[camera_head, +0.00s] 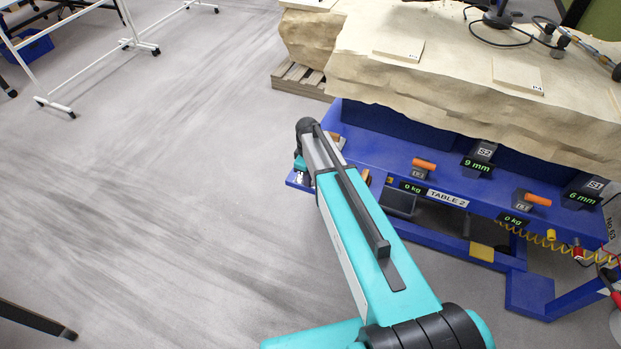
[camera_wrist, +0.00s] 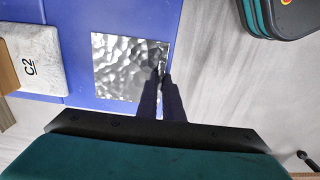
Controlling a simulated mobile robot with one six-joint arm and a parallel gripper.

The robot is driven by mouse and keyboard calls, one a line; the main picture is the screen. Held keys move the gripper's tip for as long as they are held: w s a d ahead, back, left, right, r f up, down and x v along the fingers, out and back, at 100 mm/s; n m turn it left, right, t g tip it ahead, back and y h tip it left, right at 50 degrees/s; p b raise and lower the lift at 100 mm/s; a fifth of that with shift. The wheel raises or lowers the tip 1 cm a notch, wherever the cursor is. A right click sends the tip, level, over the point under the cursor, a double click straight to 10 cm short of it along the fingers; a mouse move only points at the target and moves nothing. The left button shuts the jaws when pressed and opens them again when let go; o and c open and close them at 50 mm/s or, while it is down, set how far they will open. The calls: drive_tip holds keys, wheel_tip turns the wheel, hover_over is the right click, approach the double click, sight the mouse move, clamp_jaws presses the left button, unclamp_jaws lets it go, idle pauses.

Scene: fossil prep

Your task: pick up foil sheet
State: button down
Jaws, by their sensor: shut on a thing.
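The foil sheet (camera_wrist: 120,70) is a crinkled, shiny silver square at the blue table's edge in the wrist view. My gripper (camera_wrist: 162,78) has its dark fingers close together at the right side of the sheet, shut on that edge. The fingers cover part of this side. The sheet looks flat over the blue surface; I cannot tell if it is lifted. In the head view my arm reaches to the near left end of the blue table (camera_head: 375,150) and the foil is not clearly visible.
A pale block marked C2 (camera_wrist: 32,62) lies left of the foil. Orange-handled tools (camera_head: 424,164) sit along the blue ledge. A large tan rock slab (camera_head: 450,85) rises above it. Grey floor (camera_head: 150,200) to the left is open; a white wheeled frame (camera_head: 95,68) stands further back.

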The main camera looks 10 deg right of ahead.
drive_tip(key=shift+r, duration=0.15)
drive_tip(key=shift+r+b, duration=0.45)
drive_tip(key=shift+r, duration=0.4)
drive_tip(key=shift+s+r+b, duration=0.3)
drive_tip(key=shift+r, duration=0.45)
drive_tip(key=s+r, duration=0.1)
drive_tip(key=s, duration=1.4)
drive_tip(key=shift+s+r+b, duration=0.2)
drive_tip(key=shift+r+b, duration=0.1)
idle(0.9)
